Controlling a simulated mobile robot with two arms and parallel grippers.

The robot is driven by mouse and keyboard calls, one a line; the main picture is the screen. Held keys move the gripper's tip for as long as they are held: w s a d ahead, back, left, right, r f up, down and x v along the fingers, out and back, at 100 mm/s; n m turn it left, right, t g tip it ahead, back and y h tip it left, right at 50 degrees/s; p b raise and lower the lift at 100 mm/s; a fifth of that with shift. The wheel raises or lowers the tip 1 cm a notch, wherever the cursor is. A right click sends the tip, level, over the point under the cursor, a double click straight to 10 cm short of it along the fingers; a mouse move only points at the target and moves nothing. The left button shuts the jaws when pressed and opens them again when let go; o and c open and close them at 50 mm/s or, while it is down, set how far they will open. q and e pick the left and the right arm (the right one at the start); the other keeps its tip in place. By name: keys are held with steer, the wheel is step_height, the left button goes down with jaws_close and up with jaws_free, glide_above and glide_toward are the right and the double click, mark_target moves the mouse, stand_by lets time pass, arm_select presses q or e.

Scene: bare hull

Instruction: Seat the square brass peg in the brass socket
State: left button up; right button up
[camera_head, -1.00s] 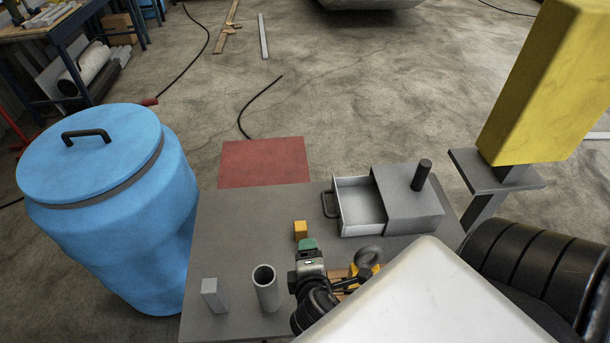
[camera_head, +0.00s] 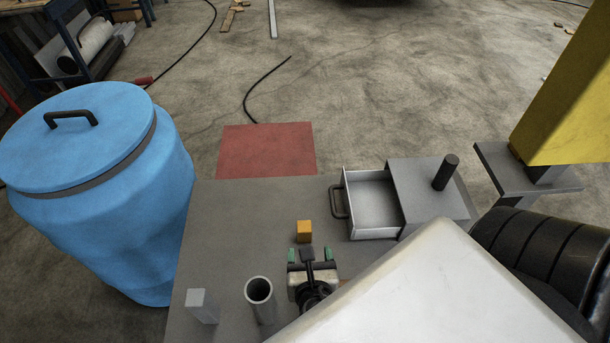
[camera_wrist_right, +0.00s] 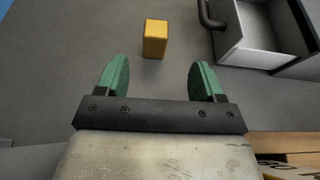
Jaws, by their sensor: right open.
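A small square yellow-orange block (camera_head: 304,231), which looks like the brass peg, stands on the grey table (camera_head: 235,230). My right gripper (camera_head: 311,255) is open and empty, just on the near side of the block and apart from it. In the right wrist view the block (camera_wrist_right: 156,39) stands upright beyond the gap between the green fingertips (camera_wrist_right: 157,76), roughly centred. I cannot make out the brass socket now; my white body part covers the table's near right. My left gripper is not in view.
A grey box (camera_head: 428,190) with its drawer (camera_head: 371,204) pulled out stands right of the block. A grey tube (camera_head: 260,300) and a light grey square block (camera_head: 202,305) stand at the near left. A blue barrel (camera_head: 100,200) stands left of the table.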

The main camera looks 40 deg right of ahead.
mark_target(304, 232)
steer(key=x, duration=0.3)
steer(key=shift+w+d, duration=0.15)
steer(key=shift+w, duration=0.25)
steer(key=x, duration=0.2)
steer(key=p+x, duration=0.1)
steer(key=x, duration=0.2)
steer(key=shift+w+a, duration=0.2)
steer(key=shift+a, duration=0.05)
steer(key=shift+w+d, duration=0.1)
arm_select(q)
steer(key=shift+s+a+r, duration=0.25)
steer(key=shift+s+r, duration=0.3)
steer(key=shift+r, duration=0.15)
arm_select(e)
steer(key=c, duration=1.2)
